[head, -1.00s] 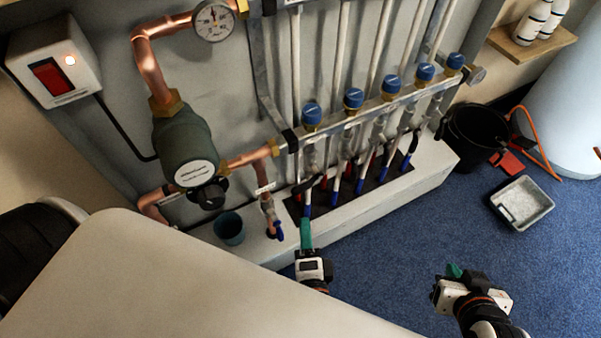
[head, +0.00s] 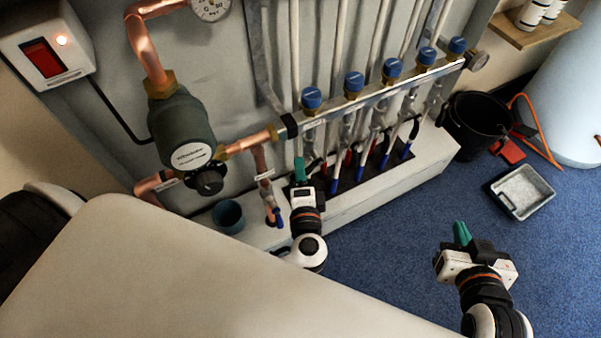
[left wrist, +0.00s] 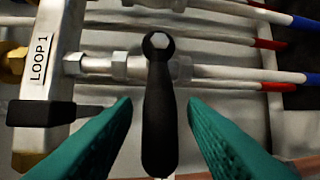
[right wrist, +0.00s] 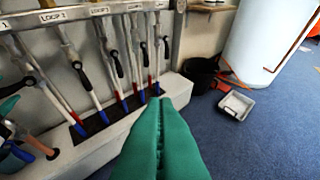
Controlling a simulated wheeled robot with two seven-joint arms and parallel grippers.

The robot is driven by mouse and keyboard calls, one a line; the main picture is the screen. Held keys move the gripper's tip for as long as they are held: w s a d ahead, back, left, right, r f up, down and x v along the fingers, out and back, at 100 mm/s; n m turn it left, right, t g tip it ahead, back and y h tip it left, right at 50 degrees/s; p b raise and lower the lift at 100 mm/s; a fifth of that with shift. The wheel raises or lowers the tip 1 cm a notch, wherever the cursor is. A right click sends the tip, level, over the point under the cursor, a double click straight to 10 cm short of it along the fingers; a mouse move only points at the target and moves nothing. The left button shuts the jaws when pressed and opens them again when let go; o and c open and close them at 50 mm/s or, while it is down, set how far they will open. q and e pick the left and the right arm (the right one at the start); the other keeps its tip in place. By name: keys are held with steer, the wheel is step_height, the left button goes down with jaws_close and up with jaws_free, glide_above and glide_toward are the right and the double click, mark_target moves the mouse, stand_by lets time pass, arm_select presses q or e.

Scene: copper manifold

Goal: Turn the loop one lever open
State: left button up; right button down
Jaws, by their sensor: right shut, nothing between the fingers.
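The loop one lever (left wrist: 159,115) is a black handle in the left wrist view, fixed by a bolt to a valve on a metal pipe (left wrist: 97,65). The handle lies crosswise to the pipe. The label LOOP 1 (left wrist: 39,60) is on the manifold bar beside it. My left gripper (head: 299,172) is open, with one green finger on each side of the handle. Gaps show between the fingers and the handle. In the head view the gripper largely hides the lever. My right gripper (head: 461,232) is shut and empty over the blue floor, away from the manifold.
Other black loop levers (right wrist: 117,62) hang along the row to the right. A copper pipe with a blue-handled tap (head: 275,217) and a dark cup (head: 228,217) stand left of my left gripper. A black bucket (head: 474,125) and grey tray (head: 522,192) are on the floor.

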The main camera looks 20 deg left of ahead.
arm_select(q)
jaws_close()
arm_select(e)
steer(key=shift+w, duration=0.1)
